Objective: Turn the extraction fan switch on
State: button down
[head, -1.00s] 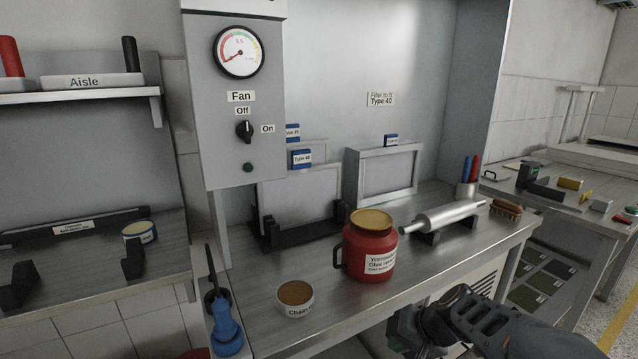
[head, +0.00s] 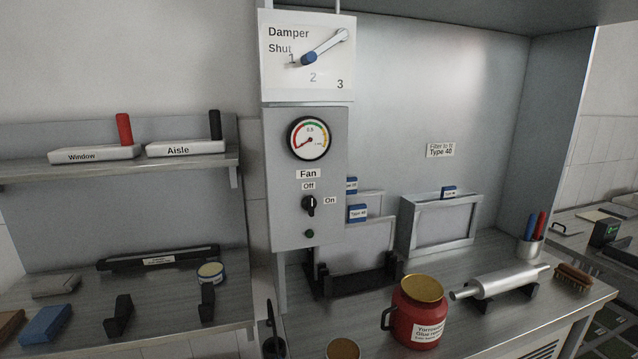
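The extraction fan switch (head: 309,206) is a black rotary knob on the grey control panel (head: 283,160), under a "Fan" label. Its pointer stands upright towards "Off" (head: 308,186); the "On" label (head: 330,200) is to its right. A small dark green lamp or button (head: 309,234) sits below the knob and looks unlit. The round gauge (head: 310,138) above has its needle at the low left end, in the red. My gripper is not in view in the head view now.
A damper lever (head: 325,46) with a blue knob is above the gauge. Below are a red glue jar (head: 418,312), a metal roller (head: 500,283) and filter frames (head: 440,224) on the bench. A shelf (head: 200,169) is at left.

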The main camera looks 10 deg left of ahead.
aim_at(309, 202)
jog(key=k, duration=1.25)
jog(key=u, duration=1)
jog(key=i, duration=1.35)
jog(key=z, duration=0.3)
